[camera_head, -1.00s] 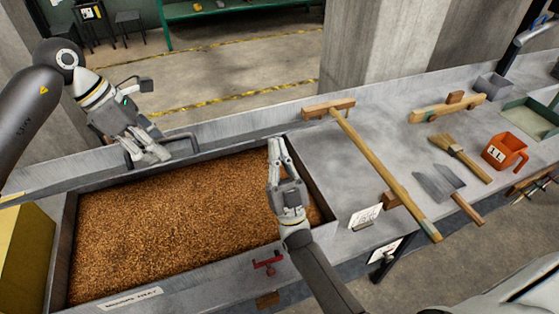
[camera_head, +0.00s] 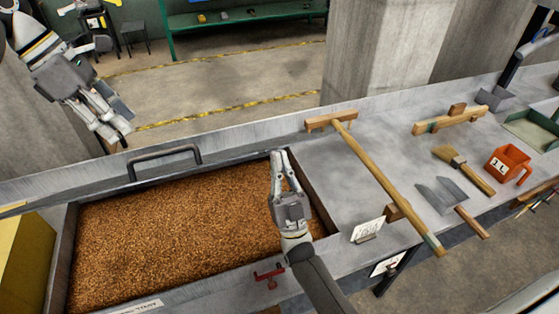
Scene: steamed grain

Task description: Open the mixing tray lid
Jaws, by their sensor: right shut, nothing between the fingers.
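The mixing tray (camera_head: 62,255) is uncovered, and brown grain (camera_head: 180,225) fills it. A dark bar handle (camera_head: 165,152) stands at the tray's back edge, against a grey panel; I cannot tell how far that panel is the lid. My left gripper (camera_head: 120,134) is above and to the left of the handle, apart from it, with its fingers spread and empty. My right gripper (camera_head: 278,154) is shut and empty, over the right end of the tray.
To the right, the grey worktop holds a long wooden rake (camera_head: 380,180), a brush (camera_head: 463,168), a metal scraper (camera_head: 442,195) and an orange measuring cup (camera_head: 506,162). A red latch (camera_head: 269,275) sits on the tray's front side. A concrete pillar (camera_head: 380,60) stands behind.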

